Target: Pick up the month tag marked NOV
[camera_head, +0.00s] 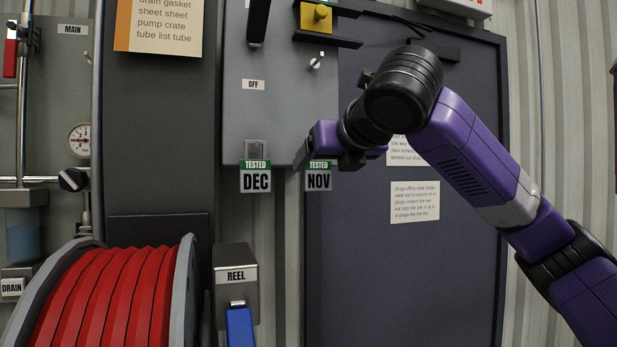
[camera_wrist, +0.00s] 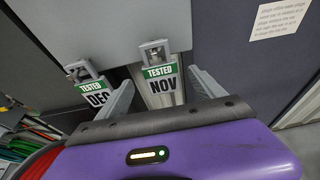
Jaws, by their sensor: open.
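The NOV tag (camera_head: 318,177), white with a green "TESTED" band, hangs below the lower edge of the grey panel. It also shows in the wrist view (camera_wrist: 162,88), hanging from a small metal holder. The matching DEC tag (camera_head: 256,178) hangs just left of it and shows partly behind a finger in the wrist view (camera_wrist: 95,97). My gripper (camera_wrist: 160,90) is open, with one grey finger on each side of the NOV tag. I cannot tell whether either finger touches it. In the head view my wrist hides the tag's holder.
The grey panel (camera_head: 270,110) with an OFF label is right above the tags. A dark door (camera_head: 350,270) with paper notices stands behind and right. A red hose reel (camera_head: 110,300) and a REEL box (camera_head: 237,262) stand below left.

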